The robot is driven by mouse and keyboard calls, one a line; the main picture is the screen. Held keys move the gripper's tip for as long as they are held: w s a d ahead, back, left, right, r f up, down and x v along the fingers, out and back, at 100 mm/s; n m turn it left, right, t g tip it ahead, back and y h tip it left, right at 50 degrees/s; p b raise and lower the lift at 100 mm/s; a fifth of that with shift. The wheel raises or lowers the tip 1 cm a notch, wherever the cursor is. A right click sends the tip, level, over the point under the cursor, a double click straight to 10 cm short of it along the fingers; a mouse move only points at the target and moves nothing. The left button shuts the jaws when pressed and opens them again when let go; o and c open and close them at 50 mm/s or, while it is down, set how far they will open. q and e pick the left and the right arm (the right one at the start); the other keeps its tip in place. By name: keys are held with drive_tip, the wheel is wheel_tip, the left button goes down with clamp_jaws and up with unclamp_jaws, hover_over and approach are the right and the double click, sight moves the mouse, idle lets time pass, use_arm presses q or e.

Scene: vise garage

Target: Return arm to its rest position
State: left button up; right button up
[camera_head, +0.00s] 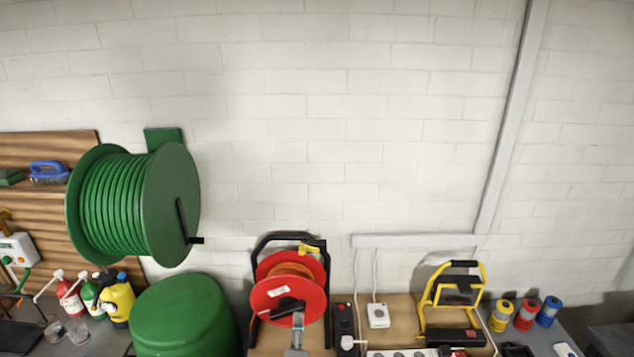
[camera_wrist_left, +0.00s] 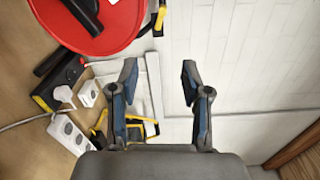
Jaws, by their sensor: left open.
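My left gripper (camera_wrist_left: 160,82) is open in the left wrist view, with two grey and blue fingers spread apart and nothing between them. In the head view a grey part that seems to be this gripper (camera_head: 297,322) shows at the bottom centre, in front of the red cable reel (camera_head: 283,282). The reel also shows close by at the upper left of the wrist view (camera_wrist_left: 90,22). Whether the gripper touches the reel is hard to tell, but the wrist view shows a gap. My right gripper is not in view.
A green hose reel (camera_head: 172,205) hangs on the left wall above a green drum (camera_head: 183,315). Power strips (camera_wrist_left: 72,133), a white box (camera_head: 378,315), a yellow work lamp (camera_head: 455,295) and coloured spools (camera_head: 525,314) stand along the bench. The wall above is bare.

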use_arm(q)
drive_tip(key=s+a+f+n+g, duration=0.3)
drive_tip(key=s+a+f, duration=0.1)
drive_tip(key=f, duration=0.3)
drive_tip(key=s+a+f+n+g, duration=0.25)
drive_tip(key=s+f+n, duration=0.2)
drive_tip(key=f, duration=0.25)
drive_tip(key=s+a+f+n+g, duration=0.2)
drive_tip(key=s+a+f+g, duration=0.15)
drive_tip(key=f, duration=0.45)
drive_tip(key=s+a+f+n+g, duration=0.2)
drive_tip(key=s+f, duration=0.1)
drive_tip(key=s, duration=0.3)
drive_tip(key=s+a+f+n+g, duration=0.1)
drive_tip(key=s+a+f+n, duration=0.15)
drive_tip(key=s, duration=0.45)
drive_tip(key=s+a+f+n+g, duration=0.2)
drive_tip(key=s+f+n, duration=0.1)
drive_tip(key=s, duration=0.3)
wheel_tip(320, 180, down, 27)
drive_tip(key=s+g, duration=0.2)
drive_tip(key=s, duration=0.1)
drive_tip(key=s+a+f+g, duration=0.1)
drive_tip(key=s+a+f, duration=0.2)
drive_tip(key=s+f, duration=1.3)
drive_tip(key=shift+s+f+b, duration=0.15)
drive_tip(key=shift+s+b, duration=0.15)
drive_tip(key=shift+s, duration=0.35)
drive_tip(key=shift+a, duration=0.1)
